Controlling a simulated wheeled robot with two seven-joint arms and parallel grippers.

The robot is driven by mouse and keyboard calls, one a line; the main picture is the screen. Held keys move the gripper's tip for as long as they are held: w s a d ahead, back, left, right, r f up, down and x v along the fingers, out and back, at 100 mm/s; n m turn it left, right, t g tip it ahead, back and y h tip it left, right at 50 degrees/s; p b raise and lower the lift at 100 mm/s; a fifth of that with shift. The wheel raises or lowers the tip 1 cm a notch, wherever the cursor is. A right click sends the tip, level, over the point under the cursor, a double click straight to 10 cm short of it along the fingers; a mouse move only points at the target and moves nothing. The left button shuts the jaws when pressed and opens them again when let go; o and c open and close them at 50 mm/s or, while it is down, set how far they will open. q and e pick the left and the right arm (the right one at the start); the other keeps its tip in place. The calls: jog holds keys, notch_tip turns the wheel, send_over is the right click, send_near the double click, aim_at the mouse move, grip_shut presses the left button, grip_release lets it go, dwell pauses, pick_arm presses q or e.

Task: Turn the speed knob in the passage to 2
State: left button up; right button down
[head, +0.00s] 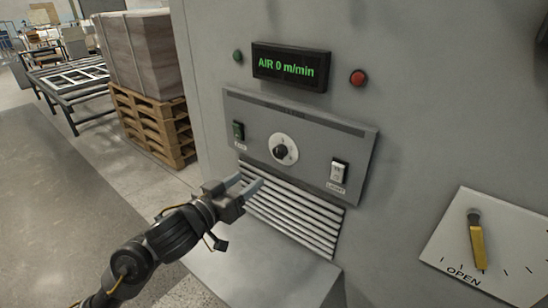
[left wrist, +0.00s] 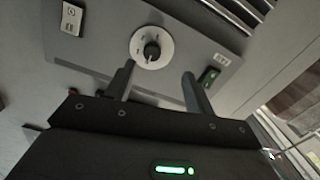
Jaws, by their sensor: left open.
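The speed knob (head: 281,151) is a small black knob on a round white dial, in the middle of a grey control panel (head: 253,114). The left wrist view shows the knob (left wrist: 152,50) beyond and between my two fingers; the dial marks are too small to read. The display (head: 290,67) above the panel reads "AIR 0 m/min" in green. My left gripper (head: 250,184) is open and empty, below and left of the knob and apart from it, in front of the slatted vent (head: 290,215). My right gripper is in neither view.
A green switch (head: 238,130) and a white light switch (head: 338,172) flank the knob. A red button (head: 358,78) and green lamp (head: 237,56) are above. A yellow lever (head: 478,246) on an "OPEN" plate is at right.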

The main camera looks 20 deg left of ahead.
aim_at(277, 154)
pick_arm(q)
jog(key=shift+h, duration=0.4)
jog(key=x, duration=0.3)
jog(key=r+x, duration=0.1)
jog(key=x, duration=0.3)
jog(key=p+x, duration=0.1)
jog(key=x, duration=0.3)
jog(key=shift+d+r, duration=0.15)
jog(key=shift+r, duration=0.2)
jog(key=shift+s, duration=0.1)
jog(key=shift+c, duration=1.1)
jog(key=c, duration=0.8)
jog(key=shift+o, duration=0.2)
